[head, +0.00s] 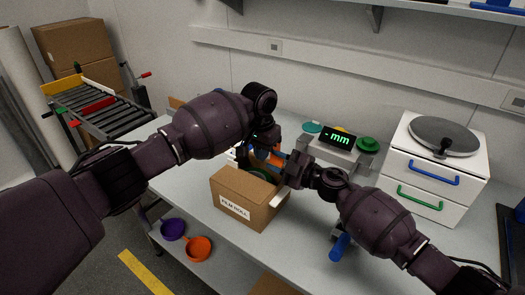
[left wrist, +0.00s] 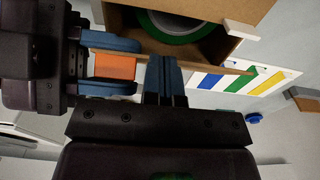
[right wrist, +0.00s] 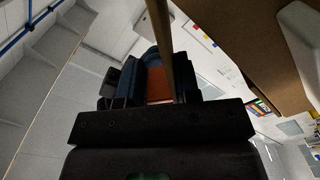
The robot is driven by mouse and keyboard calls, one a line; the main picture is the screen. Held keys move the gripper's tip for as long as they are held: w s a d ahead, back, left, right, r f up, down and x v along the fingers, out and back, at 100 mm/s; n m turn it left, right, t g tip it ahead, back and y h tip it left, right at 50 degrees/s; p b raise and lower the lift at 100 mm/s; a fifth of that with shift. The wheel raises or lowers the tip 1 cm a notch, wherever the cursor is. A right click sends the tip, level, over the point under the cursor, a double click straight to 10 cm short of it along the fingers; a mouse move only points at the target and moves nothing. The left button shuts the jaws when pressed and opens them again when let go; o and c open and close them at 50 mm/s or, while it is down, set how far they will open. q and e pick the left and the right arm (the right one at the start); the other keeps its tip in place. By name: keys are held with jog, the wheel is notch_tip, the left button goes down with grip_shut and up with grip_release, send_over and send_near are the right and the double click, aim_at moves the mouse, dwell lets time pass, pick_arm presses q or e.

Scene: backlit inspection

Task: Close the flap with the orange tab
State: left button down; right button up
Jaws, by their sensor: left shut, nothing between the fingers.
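The brown FILM ROLL box (head: 240,200) stands on the bench with its top open. A green-rimmed roll (left wrist: 185,28) shows inside it. A brown flap (right wrist: 160,30) stands up at the box edge and is seen nearly edge-on in both wrist views. The orange tab (left wrist: 113,66) lies between the fingers of my right gripper (left wrist: 110,66), touching both. My left gripper (left wrist: 163,80) is shut and empty, beside the right gripper and close to the flap. In the head view the arms partly hide the tab and flap.
A white drawer unit (head: 430,170) is at the right. Purple (head: 173,229) and orange (head: 198,248) bowls sit below the bench's front edge. The bench left of the box is mostly clear.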

jog(key=o, duration=0.4)
jog(key=shift+w+r, duration=0.1)
jog(key=shift+r, duration=0.25)
jog(key=shift+f, duration=0.1)
